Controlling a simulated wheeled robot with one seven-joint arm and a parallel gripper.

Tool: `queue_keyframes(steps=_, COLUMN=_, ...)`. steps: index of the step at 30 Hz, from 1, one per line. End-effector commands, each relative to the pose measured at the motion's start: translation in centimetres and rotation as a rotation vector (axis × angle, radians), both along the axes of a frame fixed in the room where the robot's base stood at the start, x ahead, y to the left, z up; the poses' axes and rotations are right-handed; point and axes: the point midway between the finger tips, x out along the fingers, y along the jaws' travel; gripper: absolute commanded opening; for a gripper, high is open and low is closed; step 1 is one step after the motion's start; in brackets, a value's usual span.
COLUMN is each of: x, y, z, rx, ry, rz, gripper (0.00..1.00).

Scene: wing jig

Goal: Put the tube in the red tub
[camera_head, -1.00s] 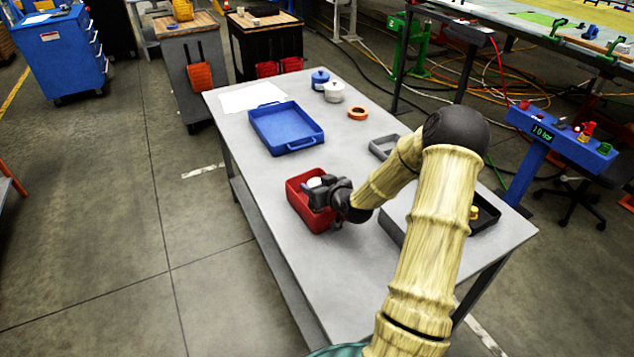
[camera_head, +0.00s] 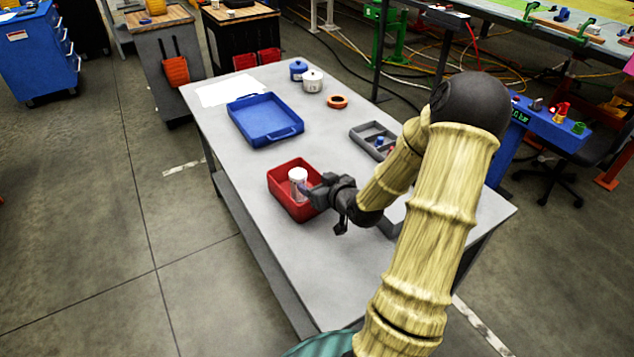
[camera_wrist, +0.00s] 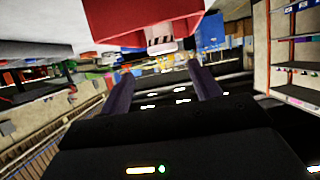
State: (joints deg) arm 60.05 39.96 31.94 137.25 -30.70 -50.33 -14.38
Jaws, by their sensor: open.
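The tube (camera_head: 298,183), clear with a white cap, stands upright inside the red tub (camera_head: 278,200) on the grey table. My gripper (camera_head: 316,193) is open at the right rim of the tub, beside the tube, with nothing between its fingers. In the wrist view, the open fingers of my gripper (camera_wrist: 160,90) point toward the red tub (camera_wrist: 115,25). Part of the tube (camera_wrist: 161,40) shows there at the tub's edge, apart from the fingers.
A blue tray (camera_head: 262,121) lies behind the tub. A blue pot (camera_head: 298,70), a white pot (camera_head: 312,82) and an orange ring (camera_head: 337,102) stand farther back. A grey compartment tray (camera_head: 374,140) is to the right.

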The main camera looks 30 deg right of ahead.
Motion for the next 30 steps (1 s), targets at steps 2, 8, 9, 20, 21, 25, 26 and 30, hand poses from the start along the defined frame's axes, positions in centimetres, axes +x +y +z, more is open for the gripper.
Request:
queue_keyframes(steps=2, x=0.0, y=0.0, z=0.0, rx=0.0, ry=0.0, rz=0.001, gripper=0.63)
queue_keyframes(steps=8, x=0.0, y=0.8, z=-0.2, rx=-0.006, ry=0.028, rz=0.014, gripper=0.63)
queue_keyframes(steps=9, x=0.0, y=1.3, z=-0.3, rx=-0.012, ry=0.05, rz=0.02, gripper=0.63)
queue_keyframes(steps=20, x=-3.9, y=8.0, z=-1.3, rx=-0.099, ry=0.449, rz=0.059, gripper=0.63)
queue_keyframes(steps=21, x=-4.6, y=8.7, z=-1.1, rx=-0.106, ry=0.492, rz=0.055, gripper=0.63)
queue_keyframes(steps=25, x=-7.2, y=10.9, z=-0.3, rx=-0.116, ry=0.62, rz=0.033, gripper=0.63)
queue_keyframes(steps=26, x=-7.9, y=11.4, z=0.0, rx=-0.117, ry=0.646, rz=0.027, gripper=0.63)
queue_keyframes(steps=30, x=-11.3, y=13.8, z=1.4, rx=-0.1, ry=0.762, rz=-0.004, gripper=0.63)
